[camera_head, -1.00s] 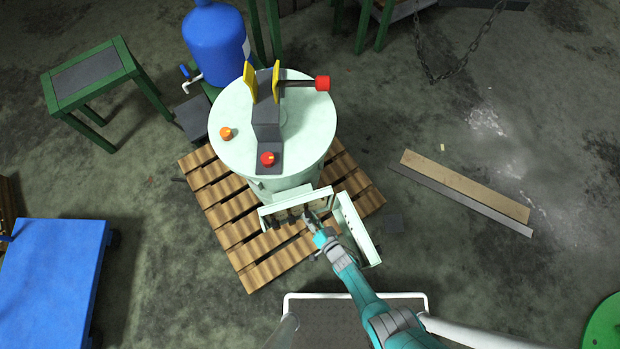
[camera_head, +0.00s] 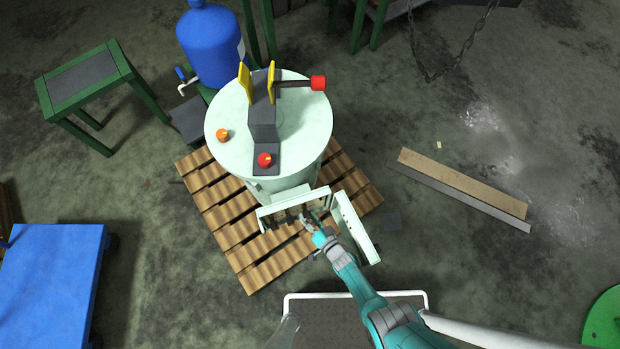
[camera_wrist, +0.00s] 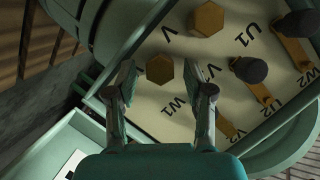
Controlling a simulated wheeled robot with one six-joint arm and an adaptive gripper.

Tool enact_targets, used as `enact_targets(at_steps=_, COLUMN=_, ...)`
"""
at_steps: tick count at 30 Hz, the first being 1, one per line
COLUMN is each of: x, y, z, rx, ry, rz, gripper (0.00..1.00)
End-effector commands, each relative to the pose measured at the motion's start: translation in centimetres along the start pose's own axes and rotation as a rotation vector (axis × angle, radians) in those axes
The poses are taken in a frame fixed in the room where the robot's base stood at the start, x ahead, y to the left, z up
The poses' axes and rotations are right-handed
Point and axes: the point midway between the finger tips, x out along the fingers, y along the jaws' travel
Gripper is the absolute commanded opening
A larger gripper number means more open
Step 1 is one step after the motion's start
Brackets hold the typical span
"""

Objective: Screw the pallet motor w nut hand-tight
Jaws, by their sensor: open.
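In the wrist view, a brass hexagonal nut (camera_wrist: 160,69) sits between my fingertips, on a pale terminal plate (camera_wrist: 150,115) with a W marking just below it. My gripper (camera_wrist: 166,72) is open, one finger on each side of the nut, with gaps showing. Whether the nut is seated on its post cannot be told. A second hex nut (camera_wrist: 207,19) is above right, near a V marking. In the head view, my gripper (camera_head: 306,219) reaches into the open terminal box (camera_head: 293,208) on the front of the pale green machine (camera_head: 268,125).
Dark cylindrical posts (camera_wrist: 250,70) with brass strips stand right of the nut. The box rim surrounds the plate closely. An open pale green cover (camera_head: 356,228) stands right of the box. The machine stands on a wooden pallet (camera_head: 240,258).

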Motion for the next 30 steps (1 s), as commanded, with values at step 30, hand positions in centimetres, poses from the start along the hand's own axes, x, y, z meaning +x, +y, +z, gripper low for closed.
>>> enact_targets(at_steps=30, x=-9.9, y=0.1, z=-0.1, rx=0.000, ry=0.004, rz=0.004, gripper=0.52)
